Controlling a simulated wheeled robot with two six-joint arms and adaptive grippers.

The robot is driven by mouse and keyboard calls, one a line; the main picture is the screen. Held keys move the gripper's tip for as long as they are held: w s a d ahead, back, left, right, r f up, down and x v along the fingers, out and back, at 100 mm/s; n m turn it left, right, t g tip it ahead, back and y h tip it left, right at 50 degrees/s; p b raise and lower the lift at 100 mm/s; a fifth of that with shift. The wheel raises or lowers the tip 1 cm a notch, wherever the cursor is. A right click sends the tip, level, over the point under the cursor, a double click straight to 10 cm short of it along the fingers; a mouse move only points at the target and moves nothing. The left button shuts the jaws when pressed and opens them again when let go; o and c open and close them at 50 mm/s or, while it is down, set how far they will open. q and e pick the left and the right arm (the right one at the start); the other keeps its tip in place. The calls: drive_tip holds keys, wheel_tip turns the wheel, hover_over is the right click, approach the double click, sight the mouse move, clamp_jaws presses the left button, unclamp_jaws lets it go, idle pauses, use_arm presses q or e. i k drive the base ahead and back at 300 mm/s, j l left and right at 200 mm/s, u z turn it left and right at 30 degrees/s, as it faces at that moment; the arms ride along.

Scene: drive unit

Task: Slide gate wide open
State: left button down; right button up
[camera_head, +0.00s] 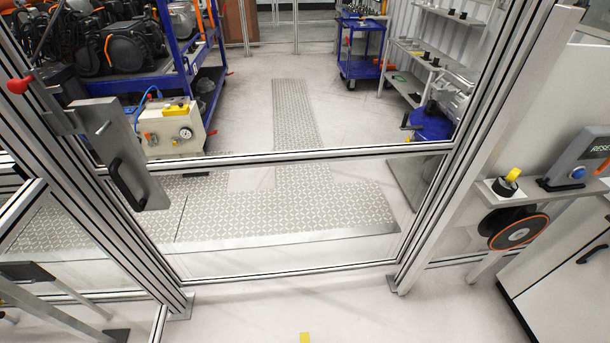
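The gate (290,155) is an aluminium-profile frame with clear panels, spanning the middle of the head view between a left post and a right post (470,150). It appears closed, with its crossbar and bottom rail (290,270) reaching across the opening. A grey plate (125,150) at its left side carries a black pull handle (127,184). A latch unit with a red knob (19,85) sits above and left of the handle. Neither of my grippers shows in this view.
Behind the gate are patterned floor plates (260,215), a blue rack (185,50) with dark drive units, a pneumatic box (170,127) and a blue cart (361,50). At right, a ledge holds a reset panel (585,160). Floor before the gate is mostly clear.

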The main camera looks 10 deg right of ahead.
sight(112, 135)
drive_tip(key=i+j+u, duration=0.1)
drive_tip(key=i+j, duration=0.4)
drive_tip(key=i+u, duration=0.1)
drive_tip(key=u, duration=2.05)
